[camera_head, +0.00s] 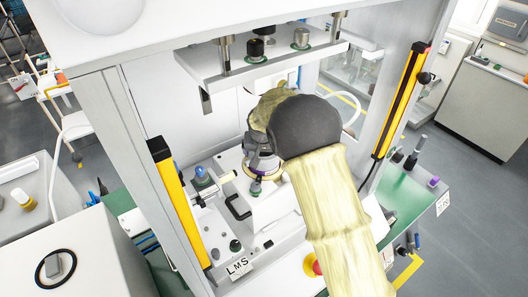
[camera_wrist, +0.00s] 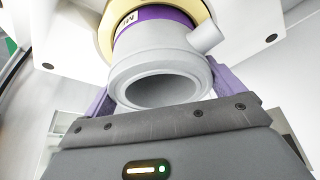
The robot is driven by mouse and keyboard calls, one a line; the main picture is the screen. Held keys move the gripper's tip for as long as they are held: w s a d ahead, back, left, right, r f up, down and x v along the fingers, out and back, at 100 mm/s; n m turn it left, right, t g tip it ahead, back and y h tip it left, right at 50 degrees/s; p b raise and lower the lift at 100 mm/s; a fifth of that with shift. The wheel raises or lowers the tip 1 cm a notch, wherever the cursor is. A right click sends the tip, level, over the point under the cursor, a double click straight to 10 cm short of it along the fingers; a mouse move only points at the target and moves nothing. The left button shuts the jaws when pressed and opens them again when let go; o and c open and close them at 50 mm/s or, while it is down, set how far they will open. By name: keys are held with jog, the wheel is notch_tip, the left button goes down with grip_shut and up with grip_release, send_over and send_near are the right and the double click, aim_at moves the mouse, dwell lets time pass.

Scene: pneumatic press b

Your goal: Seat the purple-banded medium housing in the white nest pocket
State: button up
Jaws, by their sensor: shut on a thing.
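The medium housing (camera_wrist: 160,62) is a grey cylinder with a side stub and a purple band marked M. It sits between the purple fingers of my gripper (camera_wrist: 166,92), which is shut on it. The banded end of the housing is at a cream ring (camera_wrist: 105,38) on the white nest block (camera_wrist: 66,30); the ring curves around that end. I cannot tell how deep the housing sits in the pocket. In the head view my gripper (camera_head: 262,150) is over the ring (camera_head: 248,171) inside the press, and my arm hides much of the housing.
The press's upper plate (camera_head: 262,65) with several studs hangs above my gripper. Yellow-and-black light bars (camera_head: 178,200) (camera_head: 402,100) stand on both sides. A black handle (camera_head: 238,207) and a blue-topped knob (camera_head: 202,177) are left of the nest. A red button (camera_head: 311,265) is in front.

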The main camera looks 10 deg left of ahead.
jog(key=shift+f+b, duration=0.55)
jog(key=shift+f, duration=0.25)
jog(key=o, duration=1)
jog(key=shift+c, duration=0.2)
jog(key=shift+s+r+b, duration=0.25)
jog(key=shift+r+b, duration=0.15)
jog(key=shift+r, duration=0.2)
jog(key=b+v, duration=0.1)
jog(key=v, duration=0.2)
jog(key=shift+s+d+r+b, duration=0.1)
jog(key=shift+s+r+b, duration=0.1)
jog(key=shift+s+b, duration=0.2)
jog(key=s+b, duration=0.1)
jog(key=s, duration=0.2)
jog(key=s+d+b, duration=0.1)
jog(key=s+b, duration=0.1)
jog(key=s, duration=0.2)
jog(key=s+d+b, duration=0.1)
jog(key=s, duration=0.2)
jog(key=shift+s+b, duration=0.3)
jog(key=shift+b, duration=0.1)
jog(key=shift+s+d+r, duration=0.1)
jog(key=shift+s, duration=0.25)
